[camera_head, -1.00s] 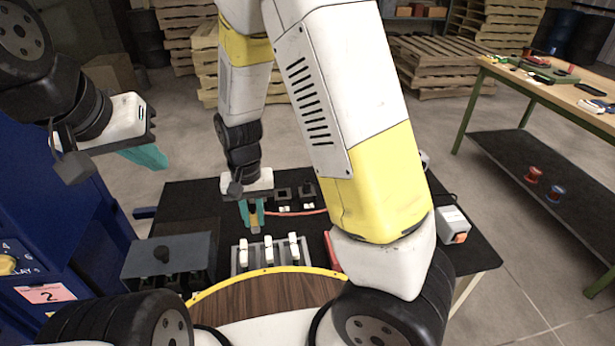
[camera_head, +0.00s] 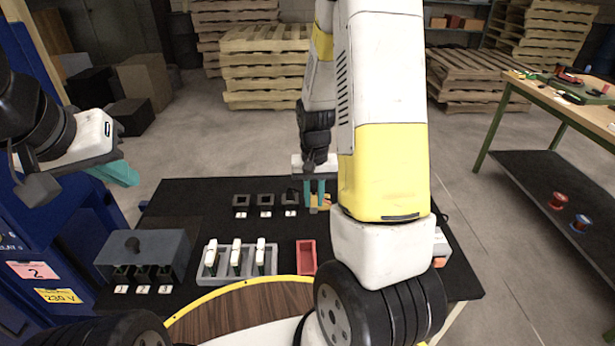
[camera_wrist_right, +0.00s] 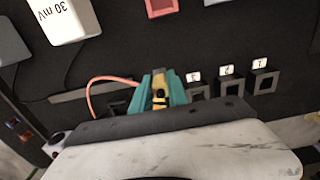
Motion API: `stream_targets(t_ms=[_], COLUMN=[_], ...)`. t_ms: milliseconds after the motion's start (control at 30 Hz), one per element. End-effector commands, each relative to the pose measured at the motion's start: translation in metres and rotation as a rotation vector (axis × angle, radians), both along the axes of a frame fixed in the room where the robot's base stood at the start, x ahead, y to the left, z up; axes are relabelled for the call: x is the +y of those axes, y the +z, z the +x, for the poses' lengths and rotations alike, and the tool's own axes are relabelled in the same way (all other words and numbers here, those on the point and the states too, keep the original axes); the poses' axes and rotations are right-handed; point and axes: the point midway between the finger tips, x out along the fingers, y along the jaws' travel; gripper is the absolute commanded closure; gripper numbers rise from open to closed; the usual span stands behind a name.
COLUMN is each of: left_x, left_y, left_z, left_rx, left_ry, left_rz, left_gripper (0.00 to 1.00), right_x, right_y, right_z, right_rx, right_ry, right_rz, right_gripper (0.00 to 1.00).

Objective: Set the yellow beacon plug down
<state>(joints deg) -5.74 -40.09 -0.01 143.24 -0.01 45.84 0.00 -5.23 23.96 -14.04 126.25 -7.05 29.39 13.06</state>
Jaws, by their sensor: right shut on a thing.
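My right gripper (camera_head: 314,193) is shut on the yellow beacon plug (camera_wrist_right: 159,92). The plug sits between the teal fingers in the right wrist view. In the head view the plug (camera_head: 322,200) is mostly hidden behind the fingers, over the black table (camera_head: 355,225), just right of three dark square sockets (camera_head: 265,200) with white number labels. I cannot tell whether the plug touches the table. My left gripper (camera_head: 118,172) hangs at the left beside the blue cabinet, away from the table; its finger gap does not show.
A red tray (camera_head: 306,262) lies in front of my right gripper. A grey rack (camera_head: 240,272) with three white-topped modules and a grey box (camera_head: 148,252) stand to the left. A white "30 mV" meter (camera_wrist_right: 66,18) and a red cable (camera_wrist_right: 100,80) show in the right wrist view.

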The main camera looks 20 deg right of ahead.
Motion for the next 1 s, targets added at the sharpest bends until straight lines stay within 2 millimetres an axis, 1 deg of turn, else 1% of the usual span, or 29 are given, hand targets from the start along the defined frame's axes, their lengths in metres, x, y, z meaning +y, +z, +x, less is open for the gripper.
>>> stream_targets(t_ms=[33, 100, 200, 300, 567, 700, 767, 833, 1000], left_x=[0.0, 0.0, 0.0, 0.0, 0.0, 0.0, 0.0, 0.0, 0.0], left_y=[0.0, 0.0, 0.0, 0.0, 0.0, 0.0, 0.0, 0.0, 0.0], left_z=[0.0, 0.0, 0.0, 0.0, 0.0, 0.0, 0.0, 0.0, 0.0], left_rx=[0.0, 0.0, 0.0, 0.0, 0.0, 0.0, 0.0, 0.0, 0.0], left_ry=[0.0, 0.0, 0.0, 0.0, 0.0, 0.0, 0.0, 0.0, 0.0], left_rz=[0.0, 0.0, 0.0, 0.0, 0.0, 0.0, 0.0, 0.0, 0.0], left_gripper=[1.0, 1.0, 1.0, 1.0, 1.0, 1.0, 1.0, 1.0, 1.0], right_x=[-0.01, -0.021, -0.034, -0.043, -0.054, -0.053, -0.053, -0.053, -0.053], right_y=[-0.002, -0.004, -0.006, -0.007, -0.009, -0.034, -0.041, -0.044, -0.043], right_z=[0.011, 0.026, 0.043, 0.055, 0.07, 0.067, 0.067, 0.068, 0.068], right_rx=[0.0, 0.0, 0.0, -0.001, 0.0, 0.005, 0.003, 0.001, 0.0], right_ry=[-0.005, -0.005, -0.002, -0.001, -0.001, 0.0, 0.0, 0.0, 0.0], right_rz=[0.0, 0.0, 0.0, 0.0, 0.001, 0.001, 0.001, 0.001, 0.001], right_gripper=[1.0, 1.0, 1.0, 1.0, 1.0, 1.0, 1.0, 1.0, 1.0])
